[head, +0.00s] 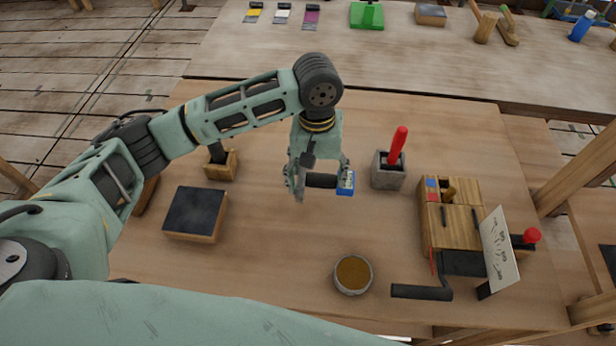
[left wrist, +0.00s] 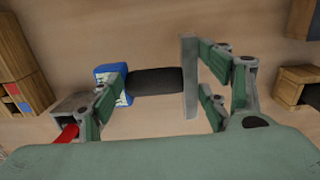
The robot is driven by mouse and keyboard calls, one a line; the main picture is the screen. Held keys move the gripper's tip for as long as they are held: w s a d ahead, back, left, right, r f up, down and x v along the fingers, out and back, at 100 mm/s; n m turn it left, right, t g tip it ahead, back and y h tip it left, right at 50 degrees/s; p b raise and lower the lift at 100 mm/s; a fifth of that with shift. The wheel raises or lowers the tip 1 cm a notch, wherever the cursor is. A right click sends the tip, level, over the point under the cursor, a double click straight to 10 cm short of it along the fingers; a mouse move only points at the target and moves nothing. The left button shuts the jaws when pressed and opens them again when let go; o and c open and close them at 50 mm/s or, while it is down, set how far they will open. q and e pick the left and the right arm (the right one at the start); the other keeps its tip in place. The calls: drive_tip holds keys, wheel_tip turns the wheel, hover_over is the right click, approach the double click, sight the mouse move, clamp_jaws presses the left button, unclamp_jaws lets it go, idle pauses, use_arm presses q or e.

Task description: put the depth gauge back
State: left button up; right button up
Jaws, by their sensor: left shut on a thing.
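My left gripper (head: 322,178) is shut on a piece with a black cylindrical body and a blue, white-marked block at one end, apparently the depth gauge (head: 346,184). It is held sideways above the table. In the left wrist view the gauge's black body (left wrist: 155,81) spans between the fingers, with the blue end at the left finger. A grey upright plate shows at the right finger; I cannot tell whether it belongs to the gauge. My right gripper is not in view.
A grey block with a red-handled tool (head: 389,175) stands right of the gripper. Further right are a wooden box (head: 452,228), a black crank (head: 422,291) and a white card (head: 499,250). A bowl (head: 353,274), dark-topped block (head: 195,213) and small wooden stand (head: 221,166) sit around clear tabletop.

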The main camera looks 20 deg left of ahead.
sight(306, 172)
use_arm(q)
drive_tip(key=shift+w+a+f, duration=0.4)
drive_tip(key=shift+a+f, duration=0.05)
drive_tip(key=shift+a, duration=0.15)
drive_tip(key=shift+w+a+f, duration=0.35)
drive_tip(key=shift+a+f, duration=0.05)
drive_tip(key=shift+a, duration=0.2)
drive_tip(key=shift+w+a+f, duration=0.15)
drive_tip(key=shift+a+f, duration=0.15)
drive_tip(key=shift+f, duration=0.15)
wheel_tip(306, 172, down, 4)
drive_tip(key=shift+r+p, duration=0.2)
drive_tip(key=shift+p, duration=0.3)
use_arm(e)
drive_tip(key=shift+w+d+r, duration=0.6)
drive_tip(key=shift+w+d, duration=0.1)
use_arm(q)
drive_tip(key=o, duration=1.4)
drive_tip(key=shift+f, duration=0.1)
drive_tip(key=shift+o, duration=0.4)
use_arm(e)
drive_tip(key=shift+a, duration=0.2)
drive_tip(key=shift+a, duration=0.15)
